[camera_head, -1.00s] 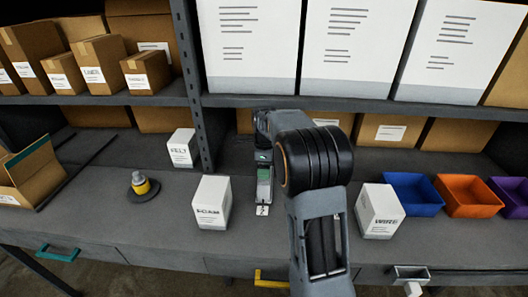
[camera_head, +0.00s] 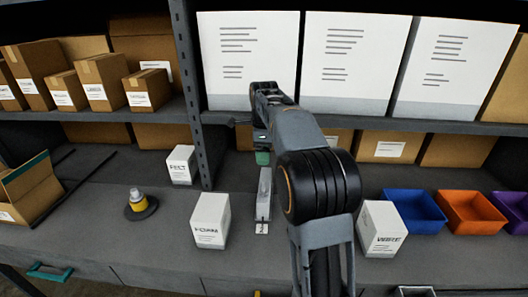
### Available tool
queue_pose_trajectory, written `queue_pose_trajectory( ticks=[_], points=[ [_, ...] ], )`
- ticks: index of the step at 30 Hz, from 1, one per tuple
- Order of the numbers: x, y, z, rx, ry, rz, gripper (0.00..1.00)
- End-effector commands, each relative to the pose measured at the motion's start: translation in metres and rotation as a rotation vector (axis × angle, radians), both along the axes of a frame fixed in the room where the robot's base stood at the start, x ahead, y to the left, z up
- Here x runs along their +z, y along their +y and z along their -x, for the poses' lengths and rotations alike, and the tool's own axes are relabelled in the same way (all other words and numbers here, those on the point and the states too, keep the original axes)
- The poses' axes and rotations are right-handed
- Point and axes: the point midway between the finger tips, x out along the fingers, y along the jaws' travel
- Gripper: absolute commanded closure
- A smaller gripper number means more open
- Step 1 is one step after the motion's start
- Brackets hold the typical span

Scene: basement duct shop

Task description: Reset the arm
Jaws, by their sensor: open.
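My arm rises from the bottom of the head view over the bench and reaches toward the back shelf. My gripper (camera_head: 250,124) is at its far end, in front of the tall white panels, open and mostly hidden by my own wrist. I see nothing held in it. Below it a slim grey and green item (camera_head: 264,190) lies on the bench, with a small white tag at its near end. It is partly hidden by my arm.
White FOAM (camera_head: 210,220), FELT (camera_head: 182,165) and WIRE (camera_head: 381,229) boxes stand on the bench (camera_head: 110,235). Blue (camera_head: 414,211), orange (camera_head: 471,212) and purple bins sit right. A yellow-grey round object (camera_head: 138,204) stands left. The shelf edge (camera_head: 400,121) and upright (camera_head: 190,90) are near my wrist.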

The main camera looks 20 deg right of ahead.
Motion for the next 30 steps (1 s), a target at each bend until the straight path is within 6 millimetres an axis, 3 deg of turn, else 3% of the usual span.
queue_pose_trajectory(
  ticks=[12,17,19,23,26,30],
  points=[
    [0.0,0.0,0.0,0.006,0.0,0.0,0.28],
    [0.0,-0.001,-0.003,0.134,-0.017,0.006,0.28],
    [-0.005,-0.002,-0.007,0.26,-0.035,0.014,0.28],
    [-0.035,0.0,0.0,0.582,-0.029,0.019,0.28],
    [-0.047,0.009,0.019,0.867,-0.043,0.035,0.28],
    [-0.057,0.031,0.058,1.28,-0.074,0.086,0.28]
  ],
)
